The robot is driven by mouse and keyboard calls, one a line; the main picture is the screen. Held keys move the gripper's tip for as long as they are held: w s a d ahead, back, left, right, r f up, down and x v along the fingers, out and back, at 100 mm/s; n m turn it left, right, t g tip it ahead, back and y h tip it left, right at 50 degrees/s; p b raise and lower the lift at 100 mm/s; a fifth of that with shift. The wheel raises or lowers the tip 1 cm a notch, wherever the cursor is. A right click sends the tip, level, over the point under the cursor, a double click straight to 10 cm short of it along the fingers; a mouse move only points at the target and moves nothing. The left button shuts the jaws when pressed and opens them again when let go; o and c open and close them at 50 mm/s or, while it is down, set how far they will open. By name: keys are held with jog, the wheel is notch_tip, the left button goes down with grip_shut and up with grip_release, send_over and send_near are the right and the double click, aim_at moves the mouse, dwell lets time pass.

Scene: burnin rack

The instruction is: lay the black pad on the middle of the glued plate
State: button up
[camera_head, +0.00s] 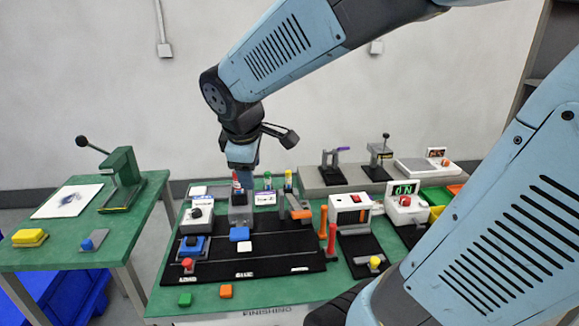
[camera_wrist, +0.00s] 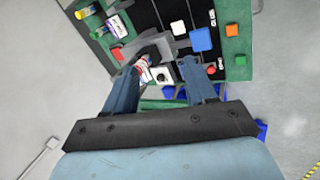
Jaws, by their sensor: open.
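My gripper (camera_wrist: 163,72) is open and empty, with its fingers spread apart. In the head view it points down above the back of the bench, over a grey block (camera_head: 240,216) with a red-and-white bottle. That bottle (camera_wrist: 142,67) is beside the left fingertip in the wrist view; I cannot tell whether they touch. A small blue plate (camera_head: 239,234) lies flat on the black mat, and it also shows in the wrist view (camera_wrist: 201,40). I cannot tell whether it is the glued plate, and no glue is visible. I cannot make out a separate black pad against the dark mat.
A white square (camera_head: 244,247) lies by the blue plate. A blue clamp fixture (camera_head: 191,247) stands at left. Orange (camera_head: 225,291) and green (camera_head: 184,299) blocks lie at the front edge. The mat's front middle is clear.

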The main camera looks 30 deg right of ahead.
jog(key=s+d+r+m+y, duration=0.1)
jog(key=s+d+r+m, duration=0.1)
jog(key=s+m, duration=0.3)
jog(key=s+d+r+m+t+y, duration=0.1)
jog(key=s+d+r+m, duration=0.1)
jog(key=s+m, duration=0.3)
jog(key=shift+s+m, duration=0.15)
jog(key=shift+m, duration=0.55)
